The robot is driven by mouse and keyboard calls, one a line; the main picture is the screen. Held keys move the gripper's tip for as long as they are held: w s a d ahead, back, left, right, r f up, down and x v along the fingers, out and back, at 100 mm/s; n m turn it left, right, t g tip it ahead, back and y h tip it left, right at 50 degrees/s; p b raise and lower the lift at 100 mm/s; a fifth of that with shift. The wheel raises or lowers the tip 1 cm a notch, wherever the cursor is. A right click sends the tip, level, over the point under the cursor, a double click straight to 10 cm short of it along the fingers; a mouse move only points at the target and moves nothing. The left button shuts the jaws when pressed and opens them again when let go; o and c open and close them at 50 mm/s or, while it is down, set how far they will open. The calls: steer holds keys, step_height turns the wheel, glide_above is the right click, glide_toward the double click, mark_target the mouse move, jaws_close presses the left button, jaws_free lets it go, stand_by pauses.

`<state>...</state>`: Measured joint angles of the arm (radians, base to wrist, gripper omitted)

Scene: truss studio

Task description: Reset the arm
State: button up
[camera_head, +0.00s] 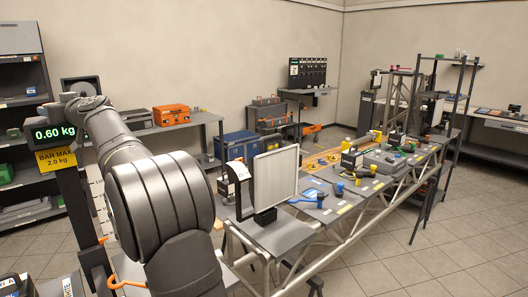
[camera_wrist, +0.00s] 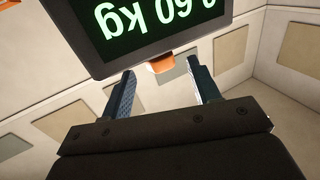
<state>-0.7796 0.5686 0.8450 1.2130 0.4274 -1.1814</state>
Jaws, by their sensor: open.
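My arm (camera_head: 150,190) reaches up from the lower middle of the head view toward the left. Its far end is beside a hanging scale display (camera_head: 55,134) that reads 0.60 kg. The display (camera_wrist: 150,28) appears upside down, just beyond the fingertips. An orange part (camera_wrist: 163,63) shows under the display between the fingers; I cannot tell whether anything touches it. In the head view the gripper's fingers cannot be made out.
A yellow sign (camera_head: 55,159) reading BAR MAX 2.0 kg is below the display. Dark shelving (camera_head: 20,100) stands behind on the left. A truss bench (camera_head: 280,235) with a white panel (camera_head: 275,178) and several tools runs to the right. The floor at lower right is clear.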

steer(key=x, duration=0.4)
steer(key=shift+w+a, duration=0.1)
steer(key=shift+a, duration=0.15)
steer(key=shift+w+a+r, duration=0.1)
steer(key=shift+a+r, duration=0.05)
steer(key=shift+a, duration=0.15)
step_height(320, 180, up, 3)
steer(key=shift+d+r, duration=0.1)
steer(key=v, duration=1.4)
